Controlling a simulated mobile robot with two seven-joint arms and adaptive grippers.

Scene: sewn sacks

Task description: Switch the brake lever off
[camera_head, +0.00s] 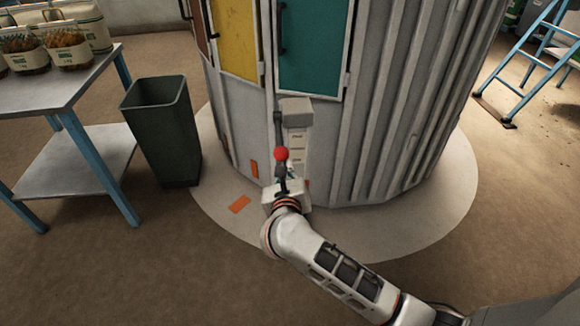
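The brake lever is a dark bar with a red knob (281,154) at its lower end. It hangs down from a grey housing (296,108) on the front of the round ribbed metal silo. A pale label plate (298,143) with small markings sits beside the lever. My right gripper (282,174) is just below the red knob, at or very close to it. Its fingers are small and dark, seen from behind, and I cannot tell whether they touch the knob or how far apart they are. My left gripper is not in view.
The grey silo (395,110) has a yellow door (236,38) and a teal door (312,45) above the lever. A dark bin (165,130) and a metal table (50,85) with sacks stand left. A blue ladder (530,60) stands right. Floor in front is clear.

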